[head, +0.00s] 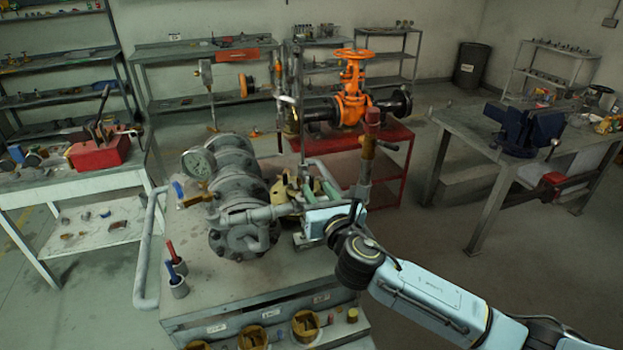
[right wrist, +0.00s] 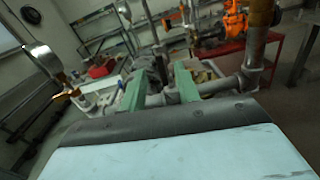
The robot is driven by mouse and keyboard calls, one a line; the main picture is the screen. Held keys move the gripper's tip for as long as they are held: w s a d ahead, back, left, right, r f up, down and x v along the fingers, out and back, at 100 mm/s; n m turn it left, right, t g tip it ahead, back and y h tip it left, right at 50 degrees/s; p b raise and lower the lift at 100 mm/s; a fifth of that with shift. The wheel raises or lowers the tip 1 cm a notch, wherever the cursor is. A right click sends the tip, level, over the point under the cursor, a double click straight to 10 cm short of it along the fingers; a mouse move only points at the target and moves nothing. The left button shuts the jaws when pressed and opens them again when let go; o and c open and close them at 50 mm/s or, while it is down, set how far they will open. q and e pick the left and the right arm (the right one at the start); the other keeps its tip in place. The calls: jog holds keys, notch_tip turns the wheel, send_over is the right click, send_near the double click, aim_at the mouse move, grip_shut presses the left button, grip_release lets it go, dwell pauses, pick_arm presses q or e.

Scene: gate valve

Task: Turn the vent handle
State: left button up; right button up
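A grey flanged valve assembly (head: 237,195) stands on the bench, and its pipework (right wrist: 160,98) also shows in the right wrist view. My right gripper (head: 312,183) is over the right side of this assembly, close to the thin pipe and some yellowish parts (head: 280,190). In the right wrist view its two green fingers (right wrist: 160,76) stand apart, with pipework seen between and beyond them. I cannot tell which part is the vent handle; a small blue lever (head: 178,190) sits by the gauge at the left. My left gripper is not in view.
An upright pipe with a red top (head: 372,122) stands just right of my gripper. An orange gate valve (head: 352,95) sits on a red table behind. Cups with tools (head: 178,285) stand at the bench's front left.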

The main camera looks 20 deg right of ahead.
aim_at(313, 182)
jog(key=shift+w, duration=2.6)
grip_shut()
